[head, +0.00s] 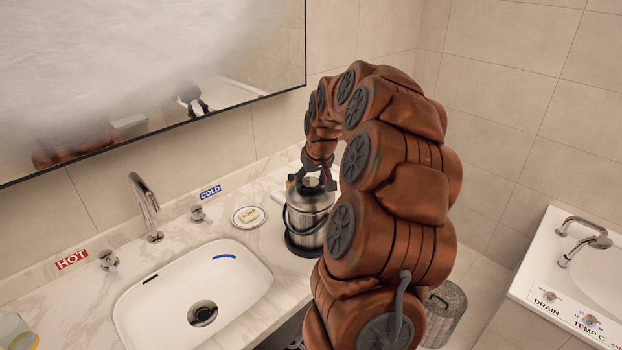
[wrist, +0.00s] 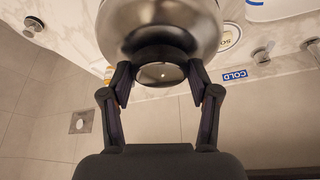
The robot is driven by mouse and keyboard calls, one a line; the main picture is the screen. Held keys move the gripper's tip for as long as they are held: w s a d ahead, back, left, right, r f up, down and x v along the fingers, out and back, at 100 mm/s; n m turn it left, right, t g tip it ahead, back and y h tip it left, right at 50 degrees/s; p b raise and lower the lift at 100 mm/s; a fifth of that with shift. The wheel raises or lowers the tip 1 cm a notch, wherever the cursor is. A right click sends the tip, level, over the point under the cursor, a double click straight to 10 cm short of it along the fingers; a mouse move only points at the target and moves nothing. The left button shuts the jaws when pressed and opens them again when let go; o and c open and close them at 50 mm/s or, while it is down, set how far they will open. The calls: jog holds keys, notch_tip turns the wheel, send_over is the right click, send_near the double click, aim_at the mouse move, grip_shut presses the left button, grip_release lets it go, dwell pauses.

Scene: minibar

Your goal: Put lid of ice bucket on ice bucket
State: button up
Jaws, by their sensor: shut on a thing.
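The ice bucket (head: 306,222) is a steel cylinder with a black handle and a black base, upright on the counter right of the sink. Its lid (head: 311,188) is steel with a dark knob, at the top of the bucket. I cannot tell whether the lid is fully seated. In the wrist view the lid's steel dome (wrist: 160,25) fills the top, with the round knob (wrist: 160,74) facing the camera. My gripper (head: 314,182) comes from above and is shut on the lid's knob; in the wrist view its fingers (wrist: 159,85) flank the knob.
The sink (head: 195,290) with its faucet (head: 146,205) lies left of the bucket. A soap dish (head: 249,217) stands between them. A mirror (head: 150,70) hangs behind the counter. A metal bin (head: 445,310) stands on the floor, and a tub (head: 590,265) is at the far right.

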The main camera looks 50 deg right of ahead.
jog(key=shift+f+b, duration=0.4)
jog(key=shift+b, duration=0.05)
jog(key=o, duration=1.4)
jog(key=shift+r, duration=0.1)
